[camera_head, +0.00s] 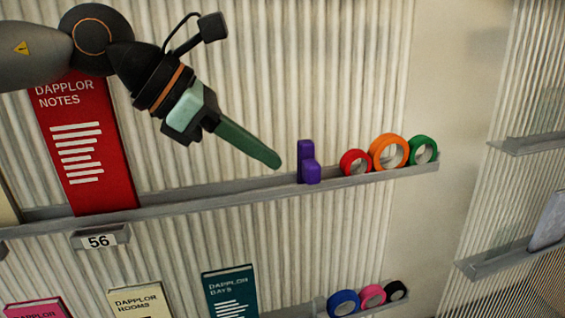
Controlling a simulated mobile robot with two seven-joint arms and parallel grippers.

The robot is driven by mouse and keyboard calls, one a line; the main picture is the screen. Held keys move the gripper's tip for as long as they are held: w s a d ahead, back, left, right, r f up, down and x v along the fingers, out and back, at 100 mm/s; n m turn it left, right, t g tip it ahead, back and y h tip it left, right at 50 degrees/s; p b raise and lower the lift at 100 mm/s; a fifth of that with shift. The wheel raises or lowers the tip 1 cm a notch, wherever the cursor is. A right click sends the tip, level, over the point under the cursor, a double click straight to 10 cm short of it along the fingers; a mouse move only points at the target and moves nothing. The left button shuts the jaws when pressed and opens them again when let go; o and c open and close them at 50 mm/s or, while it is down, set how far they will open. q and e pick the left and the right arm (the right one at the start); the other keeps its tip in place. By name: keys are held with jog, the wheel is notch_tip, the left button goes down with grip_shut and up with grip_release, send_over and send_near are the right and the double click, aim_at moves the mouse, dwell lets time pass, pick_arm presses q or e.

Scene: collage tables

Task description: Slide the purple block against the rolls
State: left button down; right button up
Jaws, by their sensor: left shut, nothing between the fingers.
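The purple block (307,165) stands upright on the upper grey ledge (235,192). It has a tall part at the left and a lower step at the right. The rolls stand on edge to its right: a red roll (342,162), a larger orange roll (372,152) and a green roll (434,147). A small gap shows between the block and the red roll. My left gripper (277,163) is shut and empty, its green fingers pointing down and right. The fingertips are just left of the block, apart from it in the picture. My right gripper is not in view.
A red "Dapplor Notes" book (100,150) stands on the ledge behind my left arm, above a "56" tag (99,241). A lower ledge holds blue (332,303), pink and black rolls. Teal (230,285) and cream books stand low. The ledge between red book and block is clear.

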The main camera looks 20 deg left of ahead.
aim_at(304, 180)
pick_arm(q)
jog(key=shift+x, duration=2.05)
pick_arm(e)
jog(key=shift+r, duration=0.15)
